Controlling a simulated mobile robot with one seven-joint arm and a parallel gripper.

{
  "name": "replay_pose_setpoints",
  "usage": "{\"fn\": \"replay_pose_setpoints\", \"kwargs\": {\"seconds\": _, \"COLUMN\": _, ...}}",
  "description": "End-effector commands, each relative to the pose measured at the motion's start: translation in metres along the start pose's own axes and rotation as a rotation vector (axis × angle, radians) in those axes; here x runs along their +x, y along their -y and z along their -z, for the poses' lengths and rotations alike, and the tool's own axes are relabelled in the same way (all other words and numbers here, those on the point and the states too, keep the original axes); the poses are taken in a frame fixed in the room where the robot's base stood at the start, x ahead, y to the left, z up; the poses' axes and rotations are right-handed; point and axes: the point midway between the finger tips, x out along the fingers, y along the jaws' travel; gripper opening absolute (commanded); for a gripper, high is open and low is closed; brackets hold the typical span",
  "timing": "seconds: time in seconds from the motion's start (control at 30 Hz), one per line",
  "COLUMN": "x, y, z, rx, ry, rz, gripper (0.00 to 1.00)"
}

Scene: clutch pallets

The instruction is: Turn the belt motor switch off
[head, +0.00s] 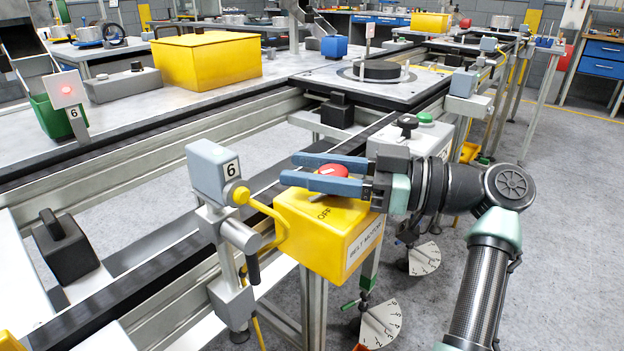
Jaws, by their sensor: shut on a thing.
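The belt motor switch is a yellow box (310,248) on a post beside the conveyor, near the middle of the head view. Its front label reads "BELT MOTOR", partly cut by the angle, and "OFF" is printed on its top. A red knob (333,170) sits on top of the box. My gripper (310,170) reaches in from the right, level above the box, with its two blue fingers on either side of the red knob. It is shut on the knob. The near finger hides the knob's lower part, so its turn angle cannot be told.
A grey box with a green button (424,118) and a black knob (407,123) stands behind my gripper. The conveyor runs along the left. The floor at right is clear.

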Motion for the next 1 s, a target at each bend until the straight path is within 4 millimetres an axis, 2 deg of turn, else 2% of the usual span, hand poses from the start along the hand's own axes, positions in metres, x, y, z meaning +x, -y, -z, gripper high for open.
{"fn": "replay_pose_setpoints", "kwargs": {"seconds": 0.4, "x": -0.001, "y": 0.007, "z": -0.002, "rx": 0.002, "ry": 0.003, "rz": 0.243, "gripper": 0.0}}
{"fn": "replay_pose_setpoints", "kwargs": {"seconds": 1.0, "x": -0.002, "y": 0.011, "z": -0.002, "rx": 0.003, "ry": 0.004, "rz": 0.374, "gripper": 0.0}}
